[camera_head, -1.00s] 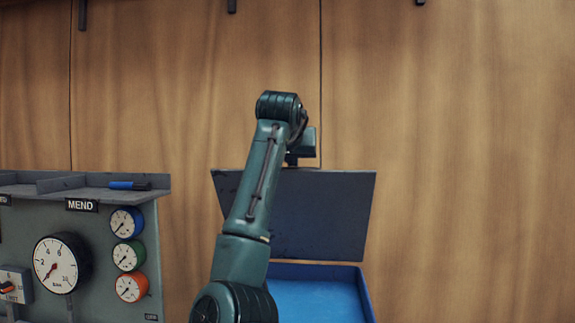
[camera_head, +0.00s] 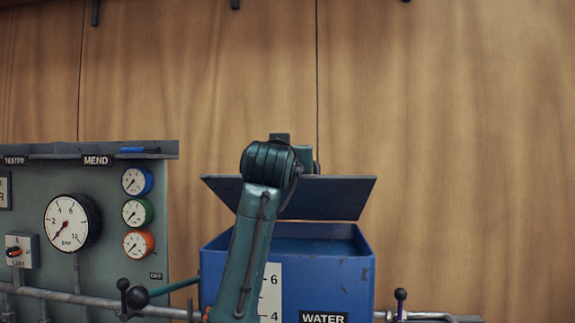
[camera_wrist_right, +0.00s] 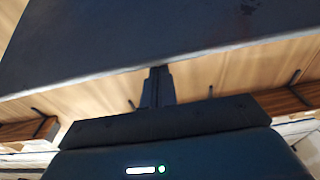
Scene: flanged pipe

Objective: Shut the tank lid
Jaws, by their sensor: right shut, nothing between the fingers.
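The tank lid (camera_head: 330,198) is a dark flat plate. It stands open above the blue tank (camera_head: 345,270), tilted forward over the tank's opening. My right arm rises in front of the tank and its wrist bends over at the lid's top edge; the fingers are hidden in the head view. In the right wrist view the lid (camera_wrist_right: 150,35) fills the top as a dark slab. My right gripper (camera_wrist_right: 158,80) is shut and empty, with its fingertips at the lid's edge; I cannot tell if they touch. My left gripper is not in view.
A grey panel (camera_head: 110,220) with gauges and a shelf stands left of the tank. Pipes and a black-knobbed lever (camera_head: 135,297) run low in front. Another dark knob (camera_head: 401,295) stands at the tank's right. A wooden wall (camera_head: 470,120) is behind; space right of the lid is clear.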

